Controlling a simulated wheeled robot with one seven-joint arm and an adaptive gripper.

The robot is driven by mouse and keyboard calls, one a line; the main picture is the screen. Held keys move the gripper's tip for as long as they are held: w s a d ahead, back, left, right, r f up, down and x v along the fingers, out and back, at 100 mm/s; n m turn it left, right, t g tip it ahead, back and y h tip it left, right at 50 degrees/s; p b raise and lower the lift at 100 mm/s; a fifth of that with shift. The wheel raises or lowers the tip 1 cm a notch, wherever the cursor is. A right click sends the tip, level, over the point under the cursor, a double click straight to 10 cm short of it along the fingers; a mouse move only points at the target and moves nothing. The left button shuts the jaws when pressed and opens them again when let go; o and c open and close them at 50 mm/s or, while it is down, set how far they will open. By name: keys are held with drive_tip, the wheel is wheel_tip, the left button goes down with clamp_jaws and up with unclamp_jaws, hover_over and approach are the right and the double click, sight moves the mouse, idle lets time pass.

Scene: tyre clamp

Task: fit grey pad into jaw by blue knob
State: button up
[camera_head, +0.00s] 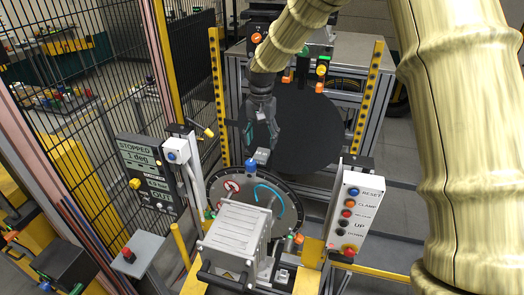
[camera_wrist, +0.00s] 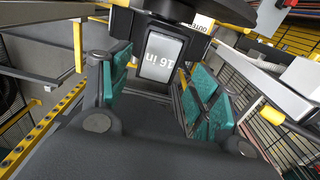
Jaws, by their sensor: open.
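My gripper (camera_head: 262,141) hangs over the far rim of the round clamp plate (camera_head: 228,205), its fingers pointing down. In the wrist view the gripper (camera_wrist: 163,78) is open, with teal-padded fingers spread on both sides. Between the fingers, apart from both pads, is a dark block with a grey face (camera_wrist: 162,56) marked "16 in". A small light grey block (camera_head: 263,155) shows just below the fingertips in the head view. A small blue knob (camera_head: 250,164) is beside it at the plate's far rim. I cannot tell whether the grey block is the pad or whether it sits in the jaw.
A control box (camera_head: 356,213) with coloured buttons stands right of the plate. A display panel (camera_head: 146,175) reading "STOPPED" stands left. A ribbed grey housing (camera_head: 236,234) stands in front. A black disc (camera_head: 312,125) is behind the gripper. Black mesh fencing (camera_head: 95,75) rises at the left.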

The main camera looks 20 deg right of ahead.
sight(261, 153)
wheel_tip(261, 153, up, 7)
drive_tip(key=b, duration=0.2)
drive_tip(key=shift+f, duration=0.1)
